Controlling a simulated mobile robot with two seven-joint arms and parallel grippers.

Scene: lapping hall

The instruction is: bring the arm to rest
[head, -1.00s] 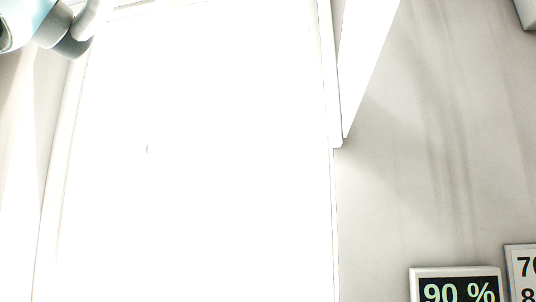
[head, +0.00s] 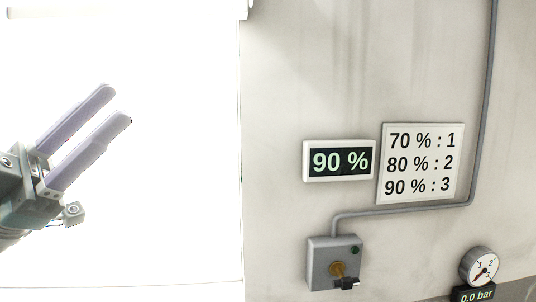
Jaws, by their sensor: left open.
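My left gripper (head: 117,104) comes in from the left edge. Its two pale purple fingers point up and to the right, parallel and apart, with nothing between them. It is in front of a very bright white panel (head: 180,200) and appears clear of the things on the wall. My right gripper is not in view.
On the grey wall right of the panel are a display (head: 339,161) reading 90 %, a sign (head: 421,163) pairing 70, 80 and 90 % with 1, 2 and 3, a control box (head: 322,258) with a brass-coloured part, a pipe (head: 484,100), and a gauge (head: 480,267) above a 0.0 bar readout.

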